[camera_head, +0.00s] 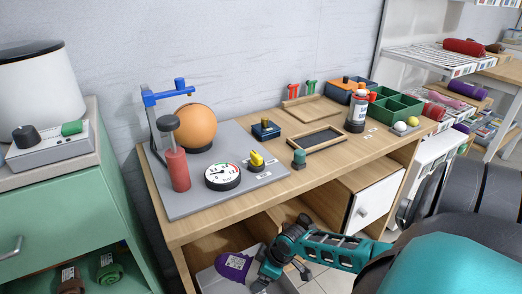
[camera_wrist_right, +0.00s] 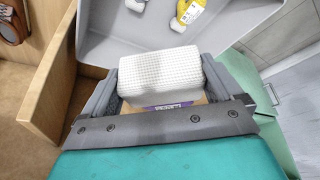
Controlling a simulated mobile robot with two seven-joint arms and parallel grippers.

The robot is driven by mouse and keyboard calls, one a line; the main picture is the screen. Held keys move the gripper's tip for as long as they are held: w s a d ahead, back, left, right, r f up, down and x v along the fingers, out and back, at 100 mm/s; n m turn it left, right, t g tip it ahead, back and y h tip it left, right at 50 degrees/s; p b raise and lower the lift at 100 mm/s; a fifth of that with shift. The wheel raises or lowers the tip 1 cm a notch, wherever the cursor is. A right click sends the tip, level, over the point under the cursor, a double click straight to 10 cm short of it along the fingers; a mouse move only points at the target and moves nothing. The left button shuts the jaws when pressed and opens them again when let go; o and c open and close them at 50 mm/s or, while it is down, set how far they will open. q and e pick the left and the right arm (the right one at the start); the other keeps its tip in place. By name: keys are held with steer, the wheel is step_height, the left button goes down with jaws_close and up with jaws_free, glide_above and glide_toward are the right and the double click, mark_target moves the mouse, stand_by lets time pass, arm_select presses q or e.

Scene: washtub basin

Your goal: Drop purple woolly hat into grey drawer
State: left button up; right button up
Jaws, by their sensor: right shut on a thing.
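The purple woolly hat (camera_head: 234,264), with a white label, shows at the end of my right gripper (camera_head: 264,272) in the head view. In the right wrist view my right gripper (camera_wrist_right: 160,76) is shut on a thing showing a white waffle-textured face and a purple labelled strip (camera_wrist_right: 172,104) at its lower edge. The grey drawer (camera_head: 208,282) is low under the wooden bench, partly cut off by the picture edge, close to the hat. Its grey inside (camera_wrist_right: 125,42) also shows ahead of the fingers in the wrist view. My left gripper is out of view.
The wooden bench (camera_head: 330,165) stands above, carrying a grey board (camera_head: 230,195) with an orange ball (camera_head: 193,127). A white door (camera_head: 375,203) is at the bench's right. A green cabinet (camera_head: 60,225) stands left. A yellow item (camera_wrist_right: 189,11) lies inside the drawer.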

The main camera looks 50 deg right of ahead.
step_height(320, 180, down, 4)
steer(key=b, duration=0.3)
steer(key=shift+r, duration=0.15)
steer(key=shift+f, duration=0.25)
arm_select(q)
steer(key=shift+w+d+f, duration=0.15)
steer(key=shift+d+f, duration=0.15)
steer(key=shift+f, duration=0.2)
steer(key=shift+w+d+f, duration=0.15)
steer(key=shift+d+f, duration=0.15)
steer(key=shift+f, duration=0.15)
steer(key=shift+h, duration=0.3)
arm_select(e)
steer(key=o, duration=0.7)
steer(key=shift+r, duration=0.1)
steer(key=shift+s+r, duration=0.15)
steer(key=shift+r, duration=0.2)
arm_select(q)
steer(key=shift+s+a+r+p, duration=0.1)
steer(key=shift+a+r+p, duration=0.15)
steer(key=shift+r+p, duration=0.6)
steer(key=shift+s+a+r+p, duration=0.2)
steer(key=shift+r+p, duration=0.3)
steer(key=shift+p, duration=0.75)
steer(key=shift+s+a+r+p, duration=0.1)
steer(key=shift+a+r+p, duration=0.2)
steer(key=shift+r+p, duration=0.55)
arm_select(e)
steer(key=shift+v, duration=5.95)
